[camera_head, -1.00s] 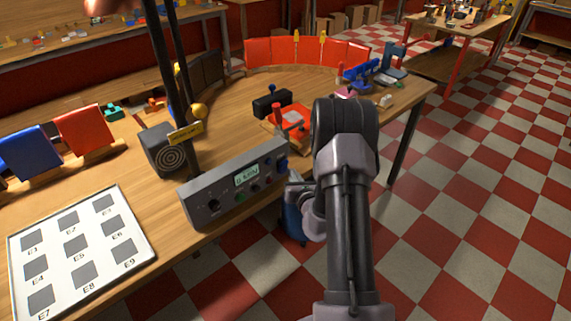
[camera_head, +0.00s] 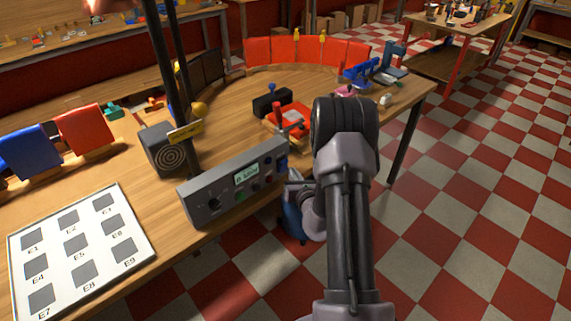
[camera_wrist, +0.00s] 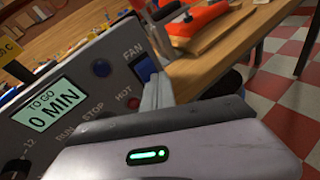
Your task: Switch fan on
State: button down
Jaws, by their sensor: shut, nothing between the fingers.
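The grey control panel (camera_head: 222,190) stands at the front edge of the wooden table; it also shows in the wrist view (camera_wrist: 72,75). The blue FAN switch (camera_wrist: 143,67) is at the panel's right end, under its FAN label, and shows small in the head view (camera_head: 282,161). My gripper (camera_wrist: 156,92) is shut and empty. Its fingertips are at the lower right of the FAN switch, very close to it; I cannot tell whether they touch. In the head view my gripper (camera_head: 291,185) is partly hidden by my own arm. The panel's display (camera_wrist: 51,104) reads "TO GO 0 MIN".
A speaker-like box (camera_head: 165,150) stands behind the panel. A red device (camera_head: 290,124) lies farther back. Open checkered floor lies to the right.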

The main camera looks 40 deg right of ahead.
dwell(0.8)
jog(key=shift+w+r, duration=0.2)
jog(key=shift+w, duration=0.2)
jog(key=shift+w+r+p, duration=0.15)
jog(key=shift+w+p, duration=0.25)
jog(key=shift+p, duration=0.1)
dwell(0.5)
jog(key=shift+s+f+b, duration=0.35)
jog(key=shift+s+b, duration=0.05)
jog(key=shift+s, duration=0.4)
jog(key=s+b, duration=0.1)
jog(key=s+f, duration=0.1)
jog(key=s, duration=0.1)
jog(key=s+f+b, duration=0.1)
jog(key=shift+s+d+b, duration=0.2)
jog(key=shift+s+b, duration=0.1)
jog(key=shift+b, duration=0.05)
